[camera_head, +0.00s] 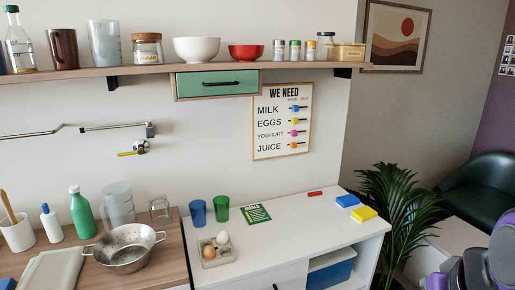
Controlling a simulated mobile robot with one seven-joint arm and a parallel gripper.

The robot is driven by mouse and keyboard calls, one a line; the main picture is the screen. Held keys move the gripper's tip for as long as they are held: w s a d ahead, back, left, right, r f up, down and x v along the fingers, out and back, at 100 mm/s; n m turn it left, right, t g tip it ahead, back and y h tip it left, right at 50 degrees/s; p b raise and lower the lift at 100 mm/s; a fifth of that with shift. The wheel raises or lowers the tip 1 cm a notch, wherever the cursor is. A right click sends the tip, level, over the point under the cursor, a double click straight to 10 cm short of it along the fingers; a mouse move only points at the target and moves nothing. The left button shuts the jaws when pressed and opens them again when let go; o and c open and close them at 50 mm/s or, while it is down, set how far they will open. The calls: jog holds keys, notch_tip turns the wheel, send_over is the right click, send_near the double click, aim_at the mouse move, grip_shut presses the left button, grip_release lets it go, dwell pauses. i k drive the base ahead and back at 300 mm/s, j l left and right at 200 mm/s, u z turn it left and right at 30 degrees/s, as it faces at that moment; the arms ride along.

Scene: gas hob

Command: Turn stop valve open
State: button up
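A small metal stop valve (141,146) is mounted on the white wall, left of the middle of the head view. Its yellow lever (126,154) points to the left and lies nearly level. A thin metal pipe (108,127) runs along the wall just above the valve. Grey and purple parts of my arm show at the lower right edge, far from the valve. No gripper fingers can be made out there, and nothing touches the valve.
A wooden shelf (137,71) with jars and bowls runs above the valve. Below it, a wooden counter holds a colander (125,248), a green bottle (82,212) and a clear pitcher (119,203). Blue (198,212) and green (222,208) cups stand to the right. The wall around the valve is clear.

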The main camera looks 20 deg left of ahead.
aim_at(140, 150)
jog(key=u, duration=1.35)
